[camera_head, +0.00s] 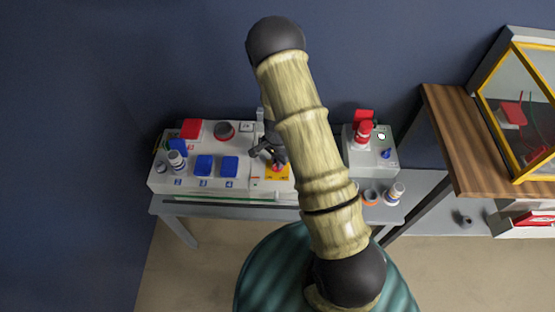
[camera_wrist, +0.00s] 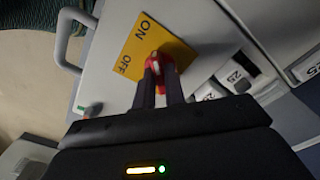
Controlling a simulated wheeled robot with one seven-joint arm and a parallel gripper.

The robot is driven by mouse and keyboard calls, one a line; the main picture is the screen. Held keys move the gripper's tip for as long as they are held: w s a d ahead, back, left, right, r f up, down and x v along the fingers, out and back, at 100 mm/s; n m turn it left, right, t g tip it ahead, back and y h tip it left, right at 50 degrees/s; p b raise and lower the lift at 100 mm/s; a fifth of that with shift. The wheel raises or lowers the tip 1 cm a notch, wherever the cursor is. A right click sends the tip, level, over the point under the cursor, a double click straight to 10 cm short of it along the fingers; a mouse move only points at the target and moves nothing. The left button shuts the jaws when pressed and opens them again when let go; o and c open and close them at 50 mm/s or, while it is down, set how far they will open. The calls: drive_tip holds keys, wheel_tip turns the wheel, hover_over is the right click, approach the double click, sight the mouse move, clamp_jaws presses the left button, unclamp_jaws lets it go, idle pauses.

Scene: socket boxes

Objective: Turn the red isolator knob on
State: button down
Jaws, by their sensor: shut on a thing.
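The red isolator knob (camera_wrist: 157,61) sits on a yellow plate (camera_wrist: 140,40) marked ON and OFF, which shows clearly in the wrist view. My gripper (camera_wrist: 158,72) has its two dark fingers closed around the knob, one on each side. In the head view my gripper (camera_head: 272,155) is over the yellow plate (camera_head: 277,173) on the grey panel, and the knob there is mostly hidden by the gripper. The knob's exact angle between ON and OFF is hard to tell.
Left of my gripper, the panel carries blue covers (camera_head: 203,166) and a red cover (camera_head: 191,128). A grey box (camera_head: 377,163) with a red plug stands to the right. Breakers marked 25 (camera_wrist: 234,76) and a grey handle (camera_wrist: 66,40) flank the plate.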

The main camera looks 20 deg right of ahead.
drive_tip(key=shift+a+m, duration=0.1)
drive_tip(key=shift+m, duration=0.2)
drive_tip(key=c, duration=1.5)
unclamp_jaws()
drive_tip(key=shift+o, duration=0.2)
wheel_tip(320, 180, up, 17)
drive_tip(key=p, duration=0.1)
drive_tip(key=shift+r, duration=0.2)
